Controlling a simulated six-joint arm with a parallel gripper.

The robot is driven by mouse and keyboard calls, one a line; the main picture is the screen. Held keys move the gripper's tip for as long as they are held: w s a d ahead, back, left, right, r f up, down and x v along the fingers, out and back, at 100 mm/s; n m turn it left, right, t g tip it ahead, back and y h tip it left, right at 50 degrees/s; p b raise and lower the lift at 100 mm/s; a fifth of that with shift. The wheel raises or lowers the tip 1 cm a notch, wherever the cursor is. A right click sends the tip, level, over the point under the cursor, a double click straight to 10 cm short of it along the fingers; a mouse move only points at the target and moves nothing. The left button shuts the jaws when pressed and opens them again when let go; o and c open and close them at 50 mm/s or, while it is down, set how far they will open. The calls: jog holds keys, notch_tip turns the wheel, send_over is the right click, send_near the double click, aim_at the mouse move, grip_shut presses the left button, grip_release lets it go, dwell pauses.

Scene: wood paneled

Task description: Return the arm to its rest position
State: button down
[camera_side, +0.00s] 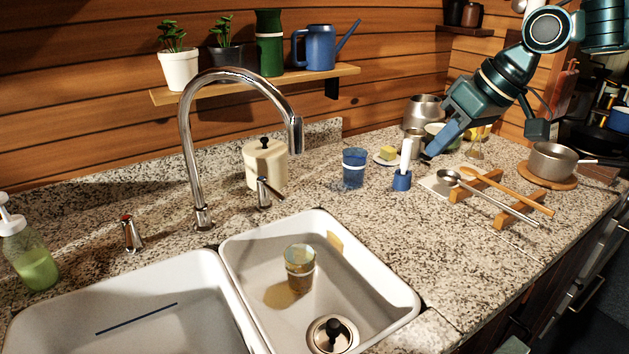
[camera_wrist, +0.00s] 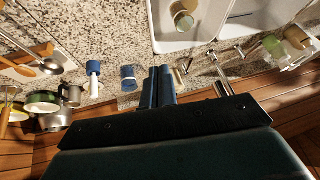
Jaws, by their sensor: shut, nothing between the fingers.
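My gripper (camera_side: 432,150) is at the upper right in the side view, above the back of the granite counter (camera_side: 440,240). Its blue fingers point down and to the left. In the wrist view my gripper (camera_wrist: 158,72) shows its fingers side by side, shut and empty. A blue holder with a white-handled brush (camera_side: 402,180) stands on the counter left of the fingers in the side view. A blue glass (camera_side: 354,168) stands further left. I cannot tell the exact height of my fingers above the counter.
A wooden rack (camera_side: 515,213) with a ladle and spoon lies on the right. A small pot (camera_side: 552,160) stands behind it. A metal pot (camera_side: 425,108) is near my gripper. A cup (camera_side: 300,270) stands in the right sink basin. The front counter is clear.

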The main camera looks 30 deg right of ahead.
jog(key=s+d+f+h, duration=0.1)
jog(key=s+d+f, duration=0.1)
jog(key=s, duration=0.8)
jog(key=s+d+f+m+h, duration=0.1)
jog(key=s+d+f, duration=0.2)
jog(key=s, duration=0.7)
